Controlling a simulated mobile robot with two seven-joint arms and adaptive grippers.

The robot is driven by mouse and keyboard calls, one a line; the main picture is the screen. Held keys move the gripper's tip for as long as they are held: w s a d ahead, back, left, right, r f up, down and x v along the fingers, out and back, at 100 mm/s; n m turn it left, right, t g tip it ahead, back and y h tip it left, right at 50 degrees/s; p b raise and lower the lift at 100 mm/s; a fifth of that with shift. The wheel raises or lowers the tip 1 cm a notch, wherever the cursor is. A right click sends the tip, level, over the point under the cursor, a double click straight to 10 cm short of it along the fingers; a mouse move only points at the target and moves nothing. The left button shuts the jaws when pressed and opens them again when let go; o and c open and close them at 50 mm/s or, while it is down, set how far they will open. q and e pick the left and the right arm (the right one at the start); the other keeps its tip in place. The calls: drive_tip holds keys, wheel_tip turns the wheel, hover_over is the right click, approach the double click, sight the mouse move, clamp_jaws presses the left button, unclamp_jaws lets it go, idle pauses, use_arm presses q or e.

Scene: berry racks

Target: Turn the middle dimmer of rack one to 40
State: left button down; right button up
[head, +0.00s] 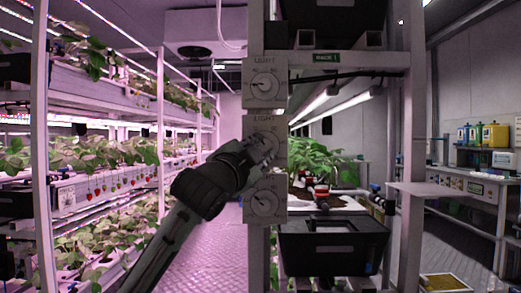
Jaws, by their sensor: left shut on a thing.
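Three grey dimmer boxes are mounted one above another on the upright post of the rack labelled RACK 1 (326,57). The middle dimmer (279,127) shows its LIGHT plate, but its knob and most of its scale are hidden behind my left gripper (264,150). My left gripper comes from the lower left and is shut on the middle dimmer's knob. The knob's setting cannot be read. The upper dimmer (265,84) and the lower dimmer (264,204) show their round knobs uncovered. My right gripper is not in view.
A black crate (333,249) stands right of the post, below a tray of green plants (325,160). Strawberry shelves (90,190) line the left side. A bench with coloured containers (483,135) is at the right. The aisle floor (205,255) is open.

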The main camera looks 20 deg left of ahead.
use_arm(q)
drive_tip(key=c, duration=1.3)
unclamp_jaws()
drive_tip(key=shift+o, duration=0.2)
drive_tip(key=shift+s, duration=0.1)
drive_tip(key=v, duration=1.2)
